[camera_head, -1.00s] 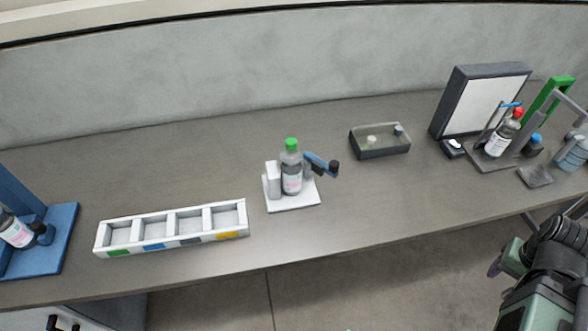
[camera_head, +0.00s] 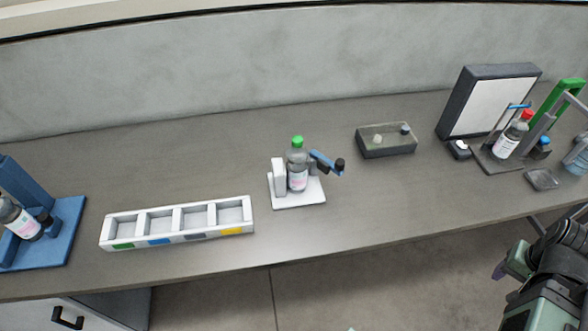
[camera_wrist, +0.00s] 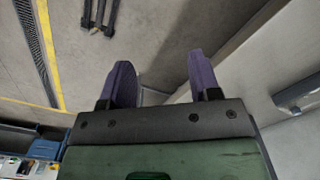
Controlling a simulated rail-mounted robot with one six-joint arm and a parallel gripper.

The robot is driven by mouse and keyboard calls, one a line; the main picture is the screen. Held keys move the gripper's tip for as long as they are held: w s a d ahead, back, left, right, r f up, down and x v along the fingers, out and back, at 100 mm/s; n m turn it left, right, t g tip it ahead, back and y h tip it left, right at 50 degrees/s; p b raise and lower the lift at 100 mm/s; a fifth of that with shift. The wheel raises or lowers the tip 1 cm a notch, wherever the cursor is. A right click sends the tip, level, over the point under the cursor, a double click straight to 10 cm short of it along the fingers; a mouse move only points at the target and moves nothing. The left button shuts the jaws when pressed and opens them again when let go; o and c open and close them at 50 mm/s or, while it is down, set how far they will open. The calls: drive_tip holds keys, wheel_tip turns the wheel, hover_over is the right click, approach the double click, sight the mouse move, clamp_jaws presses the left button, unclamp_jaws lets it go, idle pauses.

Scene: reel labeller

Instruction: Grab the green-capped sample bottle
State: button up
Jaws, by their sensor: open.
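The green-capped sample bottle (camera_head: 297,168) stands upright on a small white labeller base (camera_head: 299,198) in the middle of the bench. It has clear walls and a pinkish-white label. A white block is at its left, and a blue arm with a dark knob (camera_head: 328,162) is at its right. My gripper (camera_wrist: 160,82) is open and empty in the wrist view, its two purple fingers apart over the floor. The bottle is not in the wrist view. In the head view my arm is at the lower right, well away from the bottle.
A white tray (camera_head: 178,242) with colour-marked compartments is left of the bottle. A dark box (camera_head: 386,147) is behind right. A blue stand (camera_head: 62,232) is far left. A red-capped bottle (camera_head: 511,137) stands by a white panel (camera_head: 492,101) at right. Bare bench lies in front.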

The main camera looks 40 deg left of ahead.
drive_tip(key=o, duration=0.8)
drive_tip(key=shift+c, duration=0.2)
